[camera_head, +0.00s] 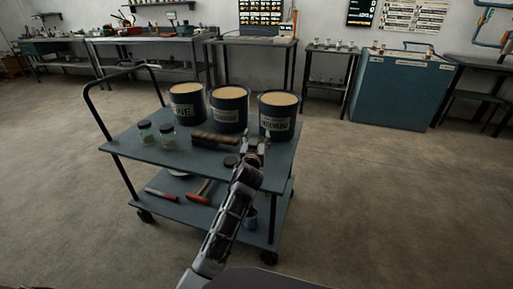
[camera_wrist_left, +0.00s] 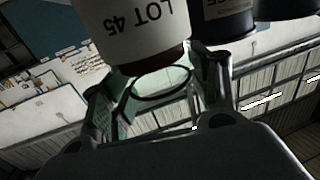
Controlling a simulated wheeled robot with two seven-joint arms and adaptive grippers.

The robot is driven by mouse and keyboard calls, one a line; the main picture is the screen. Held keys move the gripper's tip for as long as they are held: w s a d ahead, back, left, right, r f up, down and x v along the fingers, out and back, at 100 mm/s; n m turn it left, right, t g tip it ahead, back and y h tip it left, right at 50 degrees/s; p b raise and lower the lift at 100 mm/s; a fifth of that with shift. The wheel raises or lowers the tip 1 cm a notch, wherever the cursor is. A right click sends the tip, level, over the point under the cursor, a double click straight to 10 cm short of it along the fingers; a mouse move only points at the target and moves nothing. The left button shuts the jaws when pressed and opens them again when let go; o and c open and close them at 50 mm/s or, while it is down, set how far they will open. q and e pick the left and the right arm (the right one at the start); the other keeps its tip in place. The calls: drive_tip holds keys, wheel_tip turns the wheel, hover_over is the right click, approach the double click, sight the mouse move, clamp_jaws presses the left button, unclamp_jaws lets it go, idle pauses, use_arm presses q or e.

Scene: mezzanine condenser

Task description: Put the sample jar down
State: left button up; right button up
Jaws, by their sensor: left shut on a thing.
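My left gripper (camera_head: 257,147) reaches over the right part of the cart's top shelf (camera_head: 190,157), in front of the right-hand drum. In the left wrist view the left gripper (camera_wrist_left: 160,98) is shut on the sample jar. The jar's clear glass end (camera_wrist_left: 162,82) shows between the fingers, and its white "LOT 45" label (camera_wrist_left: 130,25) fills the top of that view, upside down. The jar is small and partly hidden in the head view. I cannot tell whether it touches the shelf. My right gripper is not in view.
Three dark blue drums (camera_head: 228,108) stand along the shelf's back. Two dark-lidded jars (camera_head: 146,133) stand at left, beside a dark brown block (camera_head: 214,139). A dark disc (camera_head: 231,161) lies near the gripper. A red-handled hammer (camera_head: 199,190) lies below. The shelf's front left is clear.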

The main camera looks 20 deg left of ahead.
use_arm(q)
drive_tip(key=shift+f+b, duration=0.35)
drive_tip(key=shift+f, duration=0.35)
drive_tip(key=shift+f+b, duration=0.4)
drive_tip(key=shift+f, duration=0.8)
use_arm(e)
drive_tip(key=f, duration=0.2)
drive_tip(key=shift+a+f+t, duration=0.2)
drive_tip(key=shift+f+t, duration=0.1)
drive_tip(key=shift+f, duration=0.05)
use_arm(q)
drive_tip(key=o, duration=1.5)
drive_tip(key=shift+f, duration=0.1)
drive_tip(key=shift+c, duration=0.2)
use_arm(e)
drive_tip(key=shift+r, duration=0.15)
